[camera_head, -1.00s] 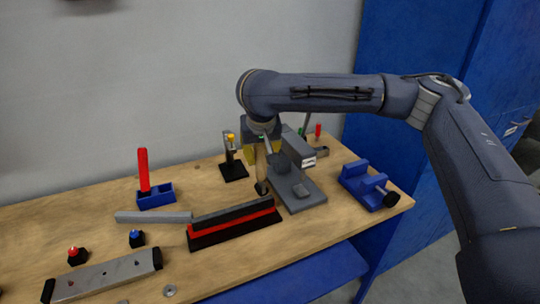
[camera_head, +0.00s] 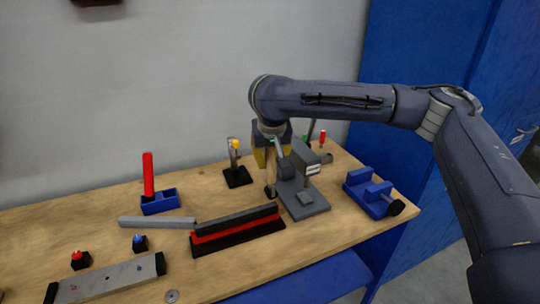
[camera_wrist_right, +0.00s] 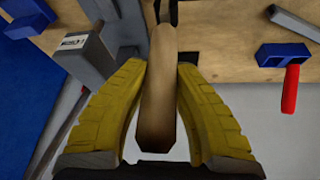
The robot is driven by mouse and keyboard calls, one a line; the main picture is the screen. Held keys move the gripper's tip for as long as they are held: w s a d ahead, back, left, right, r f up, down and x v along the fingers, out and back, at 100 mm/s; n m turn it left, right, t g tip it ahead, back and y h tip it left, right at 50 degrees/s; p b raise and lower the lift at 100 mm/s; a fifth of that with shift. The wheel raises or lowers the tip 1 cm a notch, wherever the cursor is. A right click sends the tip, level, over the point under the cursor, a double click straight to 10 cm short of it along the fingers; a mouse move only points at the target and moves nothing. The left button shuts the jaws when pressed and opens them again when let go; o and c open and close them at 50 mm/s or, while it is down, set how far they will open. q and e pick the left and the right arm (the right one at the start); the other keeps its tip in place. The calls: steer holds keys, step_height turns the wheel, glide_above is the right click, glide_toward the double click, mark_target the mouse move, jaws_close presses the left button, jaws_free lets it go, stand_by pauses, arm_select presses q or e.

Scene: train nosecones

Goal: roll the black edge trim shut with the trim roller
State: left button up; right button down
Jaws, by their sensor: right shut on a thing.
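The trim roller (camera_wrist_right: 157,95) has a pale wooden handle and a dark fork at its far end. My right gripper (camera_head: 271,160) is shut on the handle, with a yellow finger on each side in the wrist view. The roller hangs fork down, close to the right end of the black edge trim (camera_head: 237,217). The trim is a long dark strip along a red panel edge on a black base. I cannot tell whether the roller touches the trim or the table. My left gripper is not in view.
A grey press-like device (camera_head: 303,190) stands just right of the roller. A blue vise (camera_head: 372,194) is farther right. A black stand with a yellow top (camera_head: 236,166), a blue tray with a red-handled tool (camera_head: 160,202) and a grey bar (camera_head: 157,222) lie left. Front-left holds a metal plate (camera_head: 105,280).

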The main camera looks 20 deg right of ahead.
mark_target(269, 170)
steer(key=shift+f, duration=1.9)
steer(key=shift+a, duration=0.2)
steer(key=shift+s+a, duration=0.2)
steer(key=shift+a, duration=1.25)
steer(key=shift+s+a, duration=0.2)
steer(key=shift+a, duration=1.15)
steer(key=shift+s+a, duration=0.15)
steer(key=shift+a, duration=1.15)
